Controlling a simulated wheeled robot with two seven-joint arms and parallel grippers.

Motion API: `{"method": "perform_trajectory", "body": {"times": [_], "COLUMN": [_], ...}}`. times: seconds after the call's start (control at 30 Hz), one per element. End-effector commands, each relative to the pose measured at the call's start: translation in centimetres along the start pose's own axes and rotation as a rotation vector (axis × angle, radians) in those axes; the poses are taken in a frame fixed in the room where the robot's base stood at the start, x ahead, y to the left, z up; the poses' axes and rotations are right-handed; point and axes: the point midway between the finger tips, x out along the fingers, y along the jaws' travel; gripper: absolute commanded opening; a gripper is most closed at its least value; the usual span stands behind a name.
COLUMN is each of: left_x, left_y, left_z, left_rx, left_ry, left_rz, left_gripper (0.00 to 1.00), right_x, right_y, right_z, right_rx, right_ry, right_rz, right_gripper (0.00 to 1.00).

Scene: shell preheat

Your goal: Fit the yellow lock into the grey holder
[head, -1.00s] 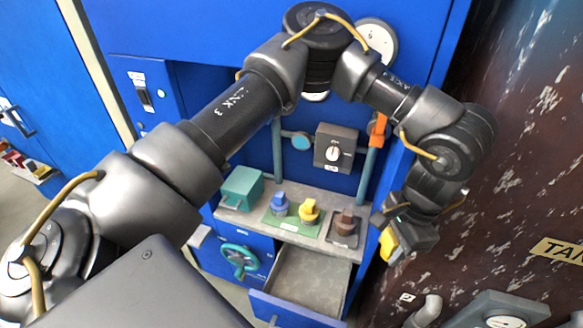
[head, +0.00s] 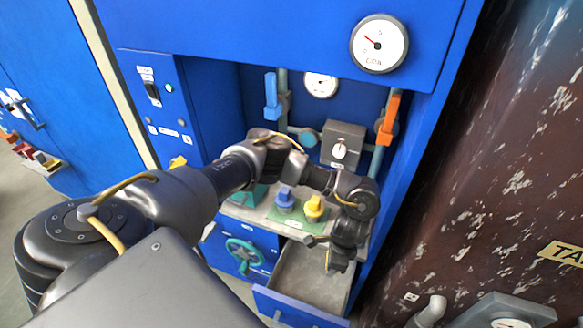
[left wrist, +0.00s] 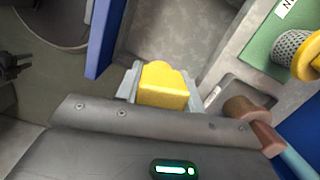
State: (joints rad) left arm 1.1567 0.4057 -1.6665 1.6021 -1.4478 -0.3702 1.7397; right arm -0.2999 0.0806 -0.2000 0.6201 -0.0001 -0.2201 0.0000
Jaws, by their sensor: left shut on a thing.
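My left gripper (head: 338,266) hangs low above the open drawer, near its right side in the head view. The left wrist view shows it shut on the yellow lock (left wrist: 163,88), a rounded yellow block between the two grey fingers. In the head view the lock is hidden by the gripper. I cannot pick out the grey holder with certainty. A dark forked part at the left edge of the left wrist view may be my right gripper (left wrist: 14,66); its state is unclear.
The grey-lined drawer (head: 299,274) stands open below the shelf. On the shelf a blue knob (head: 286,198) and a yellow knob (head: 314,206) stand on a green plate. A brown knob (left wrist: 240,108) shows close to the gripper. A rusty dark wall (head: 470,190) bounds the right.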

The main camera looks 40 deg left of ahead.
Motion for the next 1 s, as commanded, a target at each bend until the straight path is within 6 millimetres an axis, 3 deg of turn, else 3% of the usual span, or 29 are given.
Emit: {"method": "perform_trajectory", "body": {"times": [0.03,0.1,0.2,0.37,0.53,0.87,1.0], "left_x": [2.1,4.1,6.1,7.9,8.5,8.6,10.4], "left_y": [0.0,-0.2,-0.3,-0.4,-0.4,-0.4,-0.3], "left_z": [2.3,4.6,7.2,9.8,10.9,10.9,10.7], "left_rx": [0.019,0.06,0.11,0.162,0.185,0.189,0.188], "left_ry": [-0.005,-0.004,-0.002,0.0,0.003,0.003,0.003], "left_rz": [0.007,0.001,-0.008,-0.017,-0.022,-0.023,-0.019], "left_gripper": [0.14,0.14,0.14,0.14,0.14,0.14,0.14], "right_x": [0.0,0.0,0.0,0.0,0.0,0.0,1.3], "right_y": [0.0,0.0,0.0,0.0,0.0,0.0,-0.1], "right_z": [0.0,0.0,0.0,0.0,0.0,0.0,0.1], "right_rx": [0.0,0.0,0.0,0.0,0.0,0.0,0.0], "right_ry": [0.0,0.0,0.0,0.0,0.0,0.0,0.0], "right_rz": [0.0,0.0,0.0,0.0,0.0,-0.001,0.0], "right_gripper": [0.36,0.36,0.36,0.36,0.36,0.36,0.36]}}
